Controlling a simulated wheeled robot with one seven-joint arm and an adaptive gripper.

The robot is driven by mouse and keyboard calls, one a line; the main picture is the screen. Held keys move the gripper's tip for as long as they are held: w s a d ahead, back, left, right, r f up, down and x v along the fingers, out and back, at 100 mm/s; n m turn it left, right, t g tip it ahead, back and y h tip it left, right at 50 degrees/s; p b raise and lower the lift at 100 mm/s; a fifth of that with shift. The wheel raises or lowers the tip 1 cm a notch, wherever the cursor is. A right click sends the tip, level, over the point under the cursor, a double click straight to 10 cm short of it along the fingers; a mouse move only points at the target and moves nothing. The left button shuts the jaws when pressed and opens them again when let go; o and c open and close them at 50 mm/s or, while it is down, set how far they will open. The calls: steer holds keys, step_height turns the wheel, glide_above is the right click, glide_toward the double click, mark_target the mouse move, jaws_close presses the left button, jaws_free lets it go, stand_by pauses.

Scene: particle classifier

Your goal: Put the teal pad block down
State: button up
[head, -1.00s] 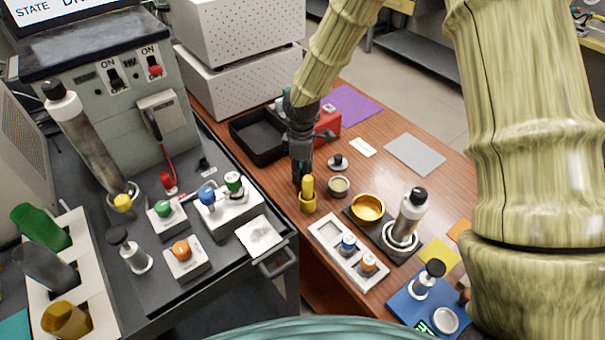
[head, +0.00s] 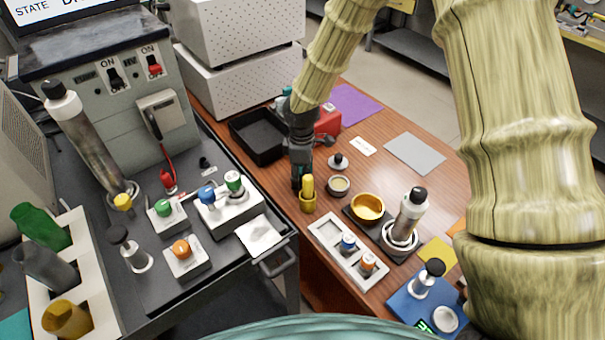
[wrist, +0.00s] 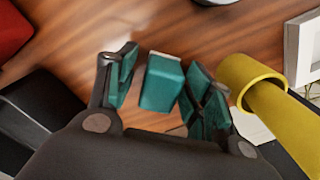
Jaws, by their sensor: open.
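The teal pad block (wrist: 161,82) is a small teal box with a pale edge along its top. In the wrist view it sits between my two fingers, with a gap visible on each side. My gripper (wrist: 165,88) is open, its fingers lined with teal pads. In the head view my gripper (head: 298,184) points down over the wooden table, left of the yellow cylinder, and the block cannot be made out there. Whether the block's underside touches the wood is hard to tell.
A yellow cylinder (head: 308,195) stands close beside my gripper and also shows in the wrist view (wrist: 245,80). A black tray (head: 258,136) and a red object (head: 328,120) lie behind. A small round tin (head: 339,186) stands to the right. The dark cart's edge is to the left.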

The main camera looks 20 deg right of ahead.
step_height(320, 180, up, 12)
steer(key=shift+r, duration=0.15)
stand_by(0.5)
stand_by(0.3)
